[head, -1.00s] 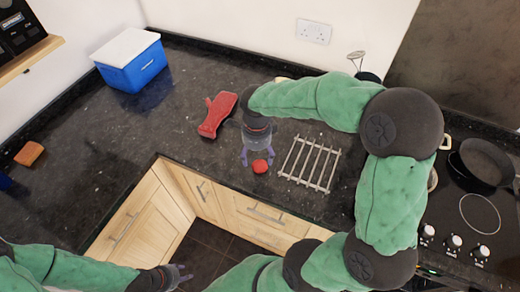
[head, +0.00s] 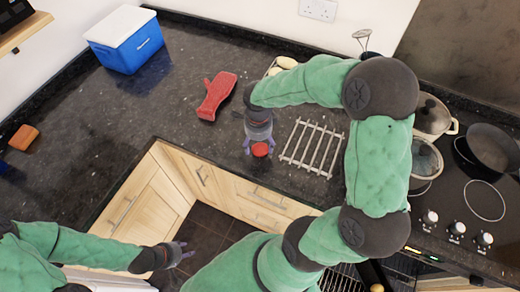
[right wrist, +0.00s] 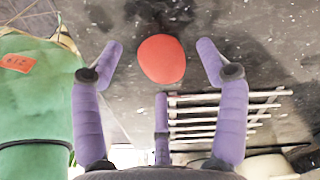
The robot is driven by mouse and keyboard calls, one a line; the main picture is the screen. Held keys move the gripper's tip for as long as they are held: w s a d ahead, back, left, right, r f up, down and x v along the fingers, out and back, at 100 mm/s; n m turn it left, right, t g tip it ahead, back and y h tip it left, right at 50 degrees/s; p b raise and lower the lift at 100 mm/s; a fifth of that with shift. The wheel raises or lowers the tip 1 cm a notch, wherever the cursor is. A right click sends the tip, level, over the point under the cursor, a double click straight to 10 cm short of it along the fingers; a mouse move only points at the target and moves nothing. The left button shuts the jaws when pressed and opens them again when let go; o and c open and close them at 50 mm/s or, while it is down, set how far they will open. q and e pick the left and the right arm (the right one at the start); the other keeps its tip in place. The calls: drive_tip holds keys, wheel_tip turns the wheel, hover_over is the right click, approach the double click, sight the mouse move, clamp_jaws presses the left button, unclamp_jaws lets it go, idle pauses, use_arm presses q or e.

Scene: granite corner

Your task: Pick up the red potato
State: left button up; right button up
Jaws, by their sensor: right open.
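The red potato (head: 260,149) lies on the dark granite counter near its front edge, left of the metal rack. It also shows in the right wrist view (right wrist: 162,59), between and slightly beyond the purple fingers. My right gripper (head: 259,146) points down at the potato with its fingers open on both sides of it. In the right wrist view my right gripper (right wrist: 162,62) shows a gap on each side of the potato. My left gripper (head: 184,252) hangs low in front of the cabinets, away from the potato; its fingers look apart and empty.
A metal rack (head: 313,147) lies just right of the potato. A red oven mitt (head: 216,96) lies behind it to the left. A blue cooler (head: 127,47) stands at the back left, an orange-brown block (head: 24,137) at the far left. Pots and a pan (head: 487,148) stand on the right.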

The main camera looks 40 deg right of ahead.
wheel_tip(320, 180, down, 3)
drive_tip(key=shift+r, duration=0.2)
drive_tip(key=shift+c, duration=0.3)
drive_tip(key=c, duration=1.1)
drive_tip(key=shift+r, duration=0.2)
